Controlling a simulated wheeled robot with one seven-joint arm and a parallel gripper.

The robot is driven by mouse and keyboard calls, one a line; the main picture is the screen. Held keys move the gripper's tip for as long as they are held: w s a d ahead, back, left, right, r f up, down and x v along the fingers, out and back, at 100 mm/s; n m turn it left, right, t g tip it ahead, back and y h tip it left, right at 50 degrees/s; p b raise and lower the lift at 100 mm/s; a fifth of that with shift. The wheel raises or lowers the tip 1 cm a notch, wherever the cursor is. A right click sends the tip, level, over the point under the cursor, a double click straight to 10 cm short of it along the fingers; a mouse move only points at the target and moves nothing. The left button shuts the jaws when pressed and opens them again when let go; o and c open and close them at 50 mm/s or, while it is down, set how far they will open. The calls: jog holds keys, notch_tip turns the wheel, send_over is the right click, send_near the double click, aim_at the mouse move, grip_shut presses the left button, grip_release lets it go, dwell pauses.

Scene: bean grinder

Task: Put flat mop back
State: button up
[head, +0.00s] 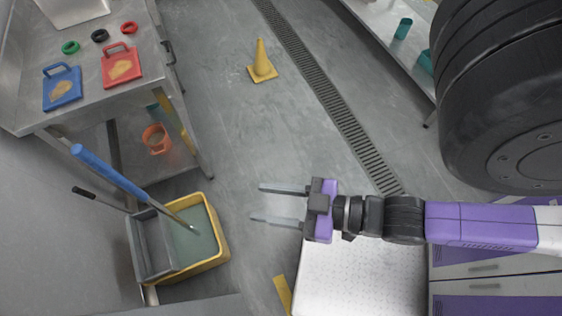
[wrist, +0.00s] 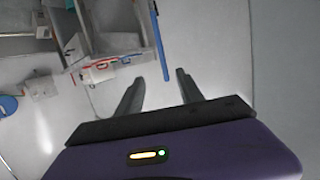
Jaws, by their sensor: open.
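A mop with a blue handle (head: 107,172) leans in the yellow bucket (head: 222,246) at the lower left of the head view. Its metal shaft runs down into the grey-green water, and its head is hidden, so I cannot tell if it is flat. My gripper (head: 257,202) is open and empty, to the right of the bucket and apart from it. In the wrist view, the open gripper (wrist: 160,75) has nothing between its fingers. A blue pole (wrist: 159,42) shows beyond the fingertips there; I cannot tell if it is the same mop.
A grey wringer (head: 153,243) with a black handle sits at the bucket's left side. A steel table (head: 137,92) stands at upper left, with an orange bucket (head: 156,139) below. A yellow cone (head: 261,62) stands on the floor. The floor between bucket and gripper is clear.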

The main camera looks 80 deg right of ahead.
jog(key=shift+g, duration=0.3)
jog(key=r, duration=0.1)
jog(key=s+r, duration=0.2)
jog(key=r, duration=0.1)
jog(key=shift+s, duration=0.25)
dwell(0.7)
